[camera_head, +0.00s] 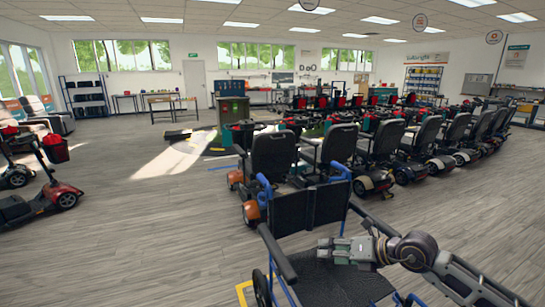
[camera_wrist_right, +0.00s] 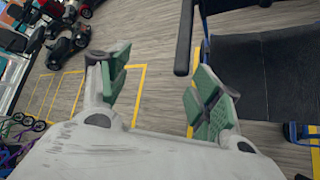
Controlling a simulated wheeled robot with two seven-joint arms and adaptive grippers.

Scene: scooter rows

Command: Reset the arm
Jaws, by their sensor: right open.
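My right arm comes in from the lower right of the head view. Its gripper (camera_head: 324,250) is over the seat area of a blue-framed wheelchair (camera_head: 305,211), in front of the dark backrest. In the right wrist view the gripper (camera_wrist_right: 160,84) is open, with green pads wide apart and only grey floor and a yellow line showing between them. The wheelchair (camera_wrist_right: 268,75) also shows there, to the right of the fingers. I cannot tell how much height separates gripper and seat. My left gripper is not in view.
Rows of scooters (camera_head: 385,140) stand behind the wheelchair, running to the right. A red scooter (camera_head: 45,197) stands at the left. The wooden floor (camera_head: 145,235) at left of centre is clear.

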